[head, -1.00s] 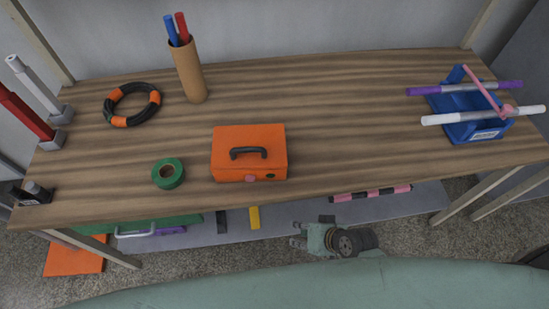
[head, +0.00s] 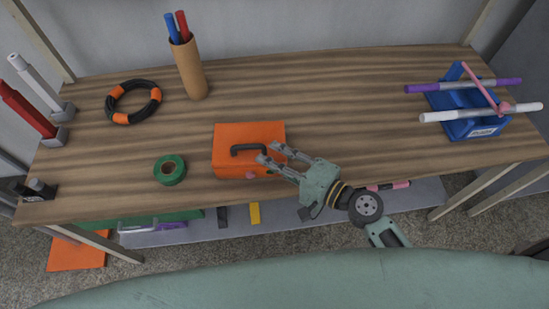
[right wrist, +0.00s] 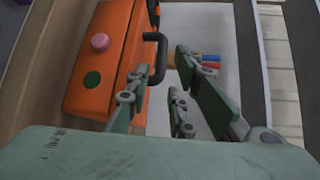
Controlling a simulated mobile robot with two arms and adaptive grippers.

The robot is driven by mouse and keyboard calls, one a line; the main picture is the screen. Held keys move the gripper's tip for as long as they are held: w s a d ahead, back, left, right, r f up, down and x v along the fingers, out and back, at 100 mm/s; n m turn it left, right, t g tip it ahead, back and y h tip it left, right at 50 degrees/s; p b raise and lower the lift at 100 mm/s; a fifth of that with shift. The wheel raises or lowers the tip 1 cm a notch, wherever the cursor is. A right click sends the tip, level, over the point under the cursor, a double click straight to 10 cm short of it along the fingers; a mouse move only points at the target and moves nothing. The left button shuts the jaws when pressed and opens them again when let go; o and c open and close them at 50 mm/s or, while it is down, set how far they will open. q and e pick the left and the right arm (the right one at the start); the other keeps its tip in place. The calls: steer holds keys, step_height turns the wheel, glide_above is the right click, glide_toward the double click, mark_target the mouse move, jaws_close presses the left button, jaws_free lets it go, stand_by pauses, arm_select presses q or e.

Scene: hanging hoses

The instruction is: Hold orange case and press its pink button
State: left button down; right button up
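The orange case (head: 228,136) stands on the wooden table, with a dark handle (head: 240,149) on top. Its pink button (head: 250,175) is low on the front face; in the right wrist view the pink button (right wrist: 100,41) sits beside a dark green round spot (right wrist: 92,79). My right gripper (head: 270,152) is open, over the case's right part, its fingertips close to the handle's right end. In the right wrist view the handle (right wrist: 161,52) shows by the fingertips; I cannot tell whether they touch. My left gripper is not in view.
Green tape (head: 160,177) lies left of the case. A blue holder (head: 470,130) with rods is at the right. The table between case and holder is mostly clear.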

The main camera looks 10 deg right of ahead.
mark_target(250, 148)
steer(key=shift+w+a+r, duration=0.1)
steer(key=shift+w+a, duration=0.1)
steer(key=shift+w, duration=0.1)
steer(key=p+x, duration=0.2)
steer(key=x, duration=0.4)
steer(key=shift+w+a+f, duration=0.25)
steer(key=shift+w+a, duration=0.1)
steer(key=shift+a, duration=0.05)
jaws_close()
steer(key=shift+c, duration=2.2)
jaws_free()
jaws_close()
